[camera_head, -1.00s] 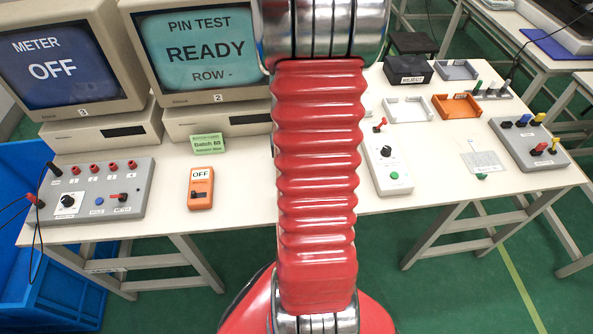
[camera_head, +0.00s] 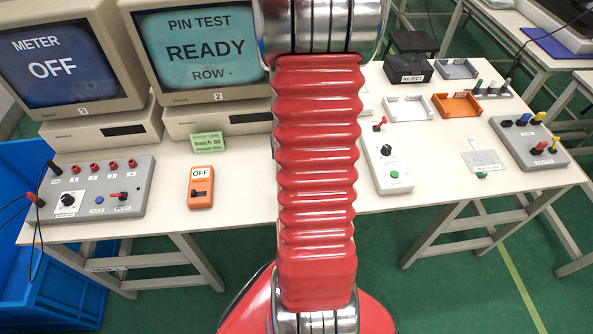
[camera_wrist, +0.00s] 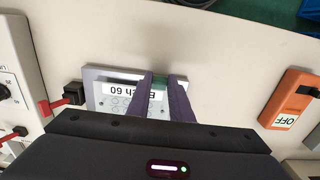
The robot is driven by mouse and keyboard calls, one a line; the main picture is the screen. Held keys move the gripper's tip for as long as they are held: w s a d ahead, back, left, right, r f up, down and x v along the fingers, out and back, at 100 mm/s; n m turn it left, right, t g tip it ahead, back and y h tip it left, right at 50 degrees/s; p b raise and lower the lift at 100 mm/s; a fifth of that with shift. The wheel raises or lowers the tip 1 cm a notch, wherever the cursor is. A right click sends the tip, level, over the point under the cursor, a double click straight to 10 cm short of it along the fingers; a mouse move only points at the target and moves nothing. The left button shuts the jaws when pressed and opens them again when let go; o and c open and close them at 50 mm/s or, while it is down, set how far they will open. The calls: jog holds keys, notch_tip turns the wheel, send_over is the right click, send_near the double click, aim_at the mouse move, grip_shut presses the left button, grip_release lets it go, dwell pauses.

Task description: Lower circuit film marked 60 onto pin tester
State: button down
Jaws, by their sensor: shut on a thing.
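In the wrist view a pale film (camera_wrist: 122,88), its label upside down and reading as Batch 60, lies over a grey plate-like body, likely the pin tester (camera_wrist: 91,73). My gripper (camera_wrist: 160,82) has dark purple fingers shut on the film's green tab. The film looks roughly in line with the plate; I cannot tell whether it touches it. In the head view my red arm hides the gripper, film and tester. The PIN TEST screen (camera_head: 205,48) reads READY, ROW -.
A black post with a red lever (camera_wrist: 72,95) stands left of the plate in the wrist view. An orange meter (camera_head: 200,188) reads OFF. A grey control box (camera_head: 387,158), another film (camera_head: 484,158), a white tray (camera_head: 408,107) and an orange tray (camera_head: 456,105) sit right of my arm.

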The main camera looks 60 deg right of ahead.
jog(key=shift+f, duration=0.75)
jog(key=c, duration=1.5)
grip_release()
jog(key=shift+r, duration=0.1)
notch_tip(320, 180, up, 14)
jog(key=shift+f, duration=0.25)
